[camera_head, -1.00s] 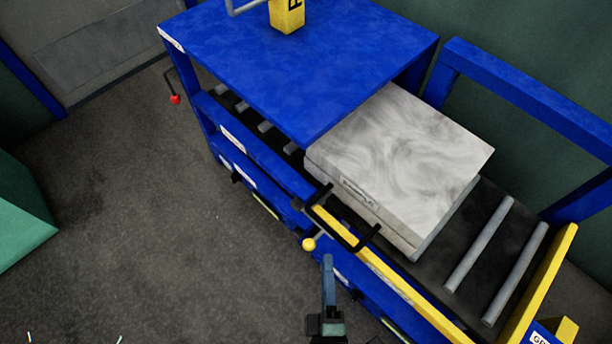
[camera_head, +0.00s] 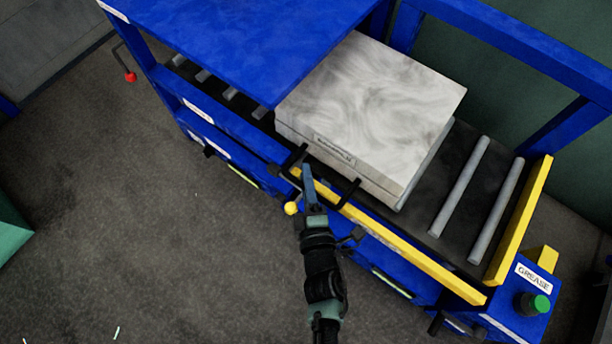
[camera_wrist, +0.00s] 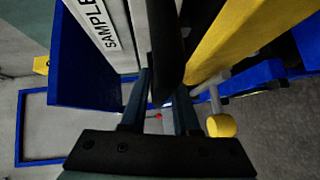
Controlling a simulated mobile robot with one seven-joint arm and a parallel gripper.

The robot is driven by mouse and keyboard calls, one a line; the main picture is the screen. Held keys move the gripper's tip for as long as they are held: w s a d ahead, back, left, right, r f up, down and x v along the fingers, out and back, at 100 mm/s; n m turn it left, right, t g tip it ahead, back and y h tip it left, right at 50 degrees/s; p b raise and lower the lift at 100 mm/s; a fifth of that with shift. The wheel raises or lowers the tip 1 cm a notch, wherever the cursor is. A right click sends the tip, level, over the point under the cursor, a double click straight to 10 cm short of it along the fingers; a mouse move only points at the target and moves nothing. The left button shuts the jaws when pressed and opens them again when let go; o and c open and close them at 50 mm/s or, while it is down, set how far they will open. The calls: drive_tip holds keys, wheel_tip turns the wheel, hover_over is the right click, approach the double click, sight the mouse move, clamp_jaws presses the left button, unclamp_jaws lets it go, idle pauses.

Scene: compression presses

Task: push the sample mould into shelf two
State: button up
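The sample mould (camera_head: 375,105) is a pale grey, marbled block lying flat on the rollers. Its left part is beneath the blue top. A black handle (camera_head: 343,197) sticks out from its labelled front face; in the wrist view the handle (camera_wrist: 165,40) is large and close, beside the face reading "SAMPLE" (camera_wrist: 97,20). My gripper (camera_head: 308,180) is at the handle, in front of the mould. In the wrist view my gripper (camera_wrist: 162,90) has its two fingers apart with the handle bar between or just ahead of them; contact is unclear. I cannot make out a shelf number.
The blue press frame (camera_head: 215,45) has a roller bed running under its top. A yellow rail (camera_head: 400,248) lines the front, with a yellow knob (camera_head: 291,208) near my gripper. A yellow end bar (camera_head: 520,220) and a GREASE box (camera_head: 520,300) stand right.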

drive_tip(key=shift+w, duration=0.3)
clamp_jaws()
idle(1.3)
